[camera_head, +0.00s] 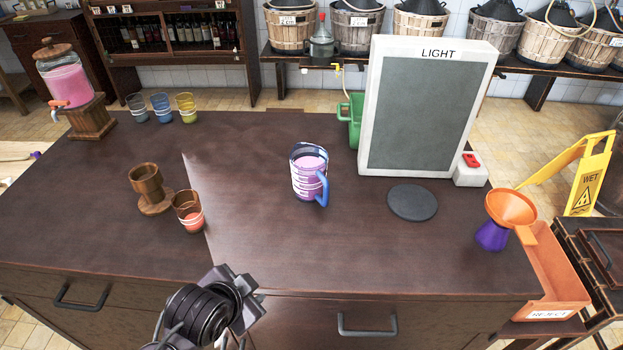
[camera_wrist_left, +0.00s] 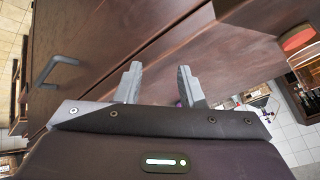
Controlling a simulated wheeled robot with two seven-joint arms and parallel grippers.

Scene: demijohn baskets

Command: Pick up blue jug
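The blue jug (camera_head: 309,178) stands upright near the middle of the dark table. It is clear with a blue rim and a blue handle on its right side, and it holds pink-purple liquid. My left gripper (camera_wrist_left: 158,86) has its two grey fingers spread apart with nothing seen held between them. In the head view my left arm's end (camera_head: 215,305) is low at the table's front edge, in front of and left of the jug, apart from it. The jug cannot be made out clearly in the left wrist view. My right gripper is not in view.
A glass with orange liquid (camera_head: 189,212) and a wooden cup on a stand (camera_head: 148,187) are left of the jug. A LIGHT panel (camera_head: 422,112), black disc (camera_head: 412,203) and orange funnel (camera_head: 511,207) are to its right. The table (camera_head: 290,250) in front of the jug is clear.

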